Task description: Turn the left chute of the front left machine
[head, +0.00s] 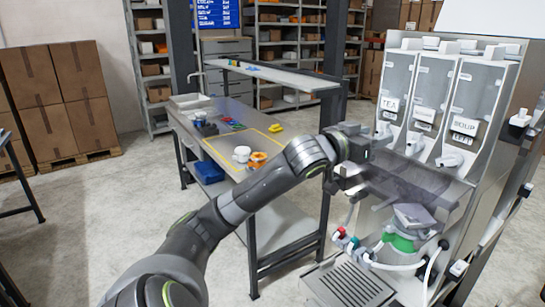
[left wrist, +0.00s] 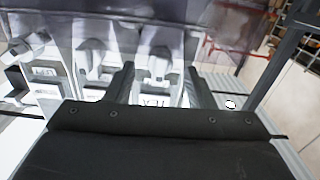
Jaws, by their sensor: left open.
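The front left machine (head: 432,75) has three clear canisters; TEA is on the left and SOUP on the right. The white left chute (head: 383,129) sticks out below the TEA label. My left gripper (head: 376,140) is right at this chute, partly overlapping it in the head view. In the left wrist view, which is upside down, the two dark fingers (left wrist: 157,72) stand apart. The left chute (left wrist: 159,60) shows between and beyond them; contact cannot be told. The middle chute (left wrist: 95,58) lies left of the fingers. My right gripper is not in view.
A see-through purplish shelf (head: 415,185) sits below the chutes. Under it are a green-based container (head: 400,242), hoses with coloured taps and a drip tray (head: 348,285). A workbench (head: 205,118) with cups stands behind my left arm.

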